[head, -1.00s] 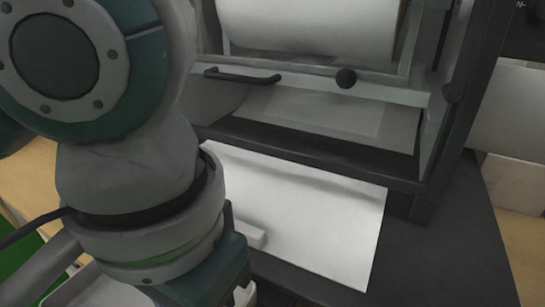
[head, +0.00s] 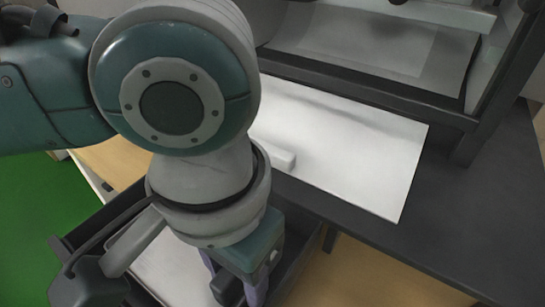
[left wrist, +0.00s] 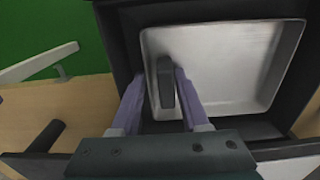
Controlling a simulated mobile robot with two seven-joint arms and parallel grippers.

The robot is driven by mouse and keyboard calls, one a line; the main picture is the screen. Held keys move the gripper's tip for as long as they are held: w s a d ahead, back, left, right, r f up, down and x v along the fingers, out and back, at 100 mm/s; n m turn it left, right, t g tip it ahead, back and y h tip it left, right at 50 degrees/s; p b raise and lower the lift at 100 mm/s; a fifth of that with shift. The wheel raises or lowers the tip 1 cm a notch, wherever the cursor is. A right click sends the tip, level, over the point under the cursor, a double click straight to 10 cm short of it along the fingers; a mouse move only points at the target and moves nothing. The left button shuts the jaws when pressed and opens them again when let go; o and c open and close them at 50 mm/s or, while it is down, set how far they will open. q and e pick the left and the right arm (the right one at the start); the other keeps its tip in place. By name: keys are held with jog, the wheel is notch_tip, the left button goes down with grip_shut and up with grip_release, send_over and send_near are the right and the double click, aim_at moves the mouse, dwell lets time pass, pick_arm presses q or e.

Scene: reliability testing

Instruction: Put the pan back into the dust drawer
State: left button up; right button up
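The pan (left wrist: 235,60) is a shallow light-metal tray with a dark upright handle (left wrist: 165,82) near its left side. In the left wrist view it lies within the dark frame of the dust drawer (left wrist: 128,45); I cannot tell how deep it sits. My left gripper (left wrist: 160,80) has its purple fingers apart, one on each side of the handle, with a visible gap at the left. In the head view the left gripper (head: 236,283) points down over the drawer (head: 90,228), and my arm hides much of the pan (head: 165,262). My right gripper is not in view.
A white flat panel (head: 340,150) with a small block-like grip (head: 278,158) sticks out of the dark machine above the drawer. A dark ledge (head: 440,215) runs to the right. Wooden floor (head: 360,275) and a green area (head: 30,210) show beyond.

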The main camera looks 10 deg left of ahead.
pick_arm(q)
jog(key=shift+o, duration=0.4)
jog(key=shift+r, duration=0.1)
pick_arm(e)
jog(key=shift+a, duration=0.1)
pick_arm(q)
notch_tip(320, 180, up, 12)
jog(key=p, duration=0.4)
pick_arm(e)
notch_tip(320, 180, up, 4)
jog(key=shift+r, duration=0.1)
